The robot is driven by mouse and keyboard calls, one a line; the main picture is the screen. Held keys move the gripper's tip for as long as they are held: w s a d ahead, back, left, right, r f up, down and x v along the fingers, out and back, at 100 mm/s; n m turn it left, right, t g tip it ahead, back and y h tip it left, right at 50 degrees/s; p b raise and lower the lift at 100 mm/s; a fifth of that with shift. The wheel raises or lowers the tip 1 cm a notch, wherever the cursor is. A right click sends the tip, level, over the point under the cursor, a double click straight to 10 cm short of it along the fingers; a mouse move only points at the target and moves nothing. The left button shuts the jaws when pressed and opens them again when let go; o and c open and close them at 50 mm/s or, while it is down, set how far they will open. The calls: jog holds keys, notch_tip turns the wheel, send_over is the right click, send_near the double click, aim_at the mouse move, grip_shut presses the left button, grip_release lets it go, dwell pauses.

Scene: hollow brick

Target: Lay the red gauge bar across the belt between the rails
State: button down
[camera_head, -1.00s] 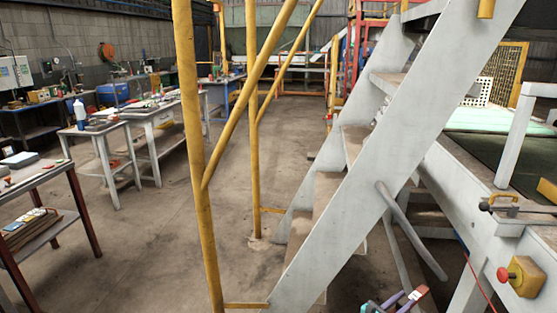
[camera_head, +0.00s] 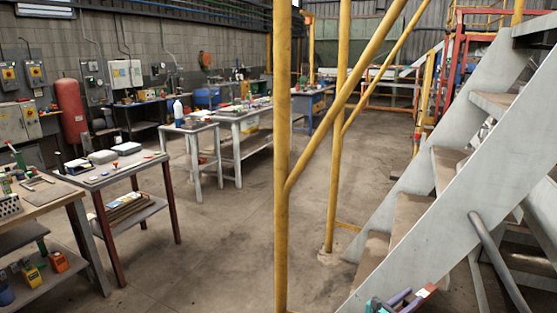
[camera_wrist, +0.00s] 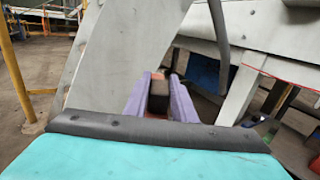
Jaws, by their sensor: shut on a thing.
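My gripper (camera_head: 408,300) shows at the bottom of the head view, with purple fingers and a teal body. It is shut on the red gauge bar (camera_head: 426,291), of which only a short part shows. In the wrist view the purple fingers (camera_wrist: 160,80) close on the bar (camera_wrist: 158,92), seen as a dark brownish block with reddish edges. The fingers hide most of it. It is held in the air near the stairs. The belt and its rails are not in the head view now, and I cannot make them out in the wrist view.
Grey metal stairs (camera_head: 432,218) fill the right, with a yellow post (camera_head: 282,160) left of them. Workbenches, including one with dark red legs (camera_head: 110,236), stand at the left. The floor (camera_head: 215,250) between benches and post is clear. A pale frame (camera_wrist: 238,95) stands right in the wrist view.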

jog(key=w+a+r+n+t+y, duration=0.1)
jog(key=w+a+r, duration=0.2)
jog(key=a, duration=0.6)
jog(key=w+a+r+n+t+y, duration=0.15)
jog(key=w+a, duration=0.25)
jog(key=a, duration=0.5)
jog(key=s+a+r, duration=0.1)
jog(key=a, duration=0.5)
jog(key=s+a+r, duration=0.1)
jog(key=a+r, duration=0.1)
jog(key=a, duration=0.5)
jog(key=shift+s+r+h+b, duration=0.25)
jog(key=shift+r+h+b, duration=0.1)
jog(key=shift+b, duration=0.1)
jog(key=shift+w+m, duration=0.1)
jog(key=shift+m, duration=0.15)
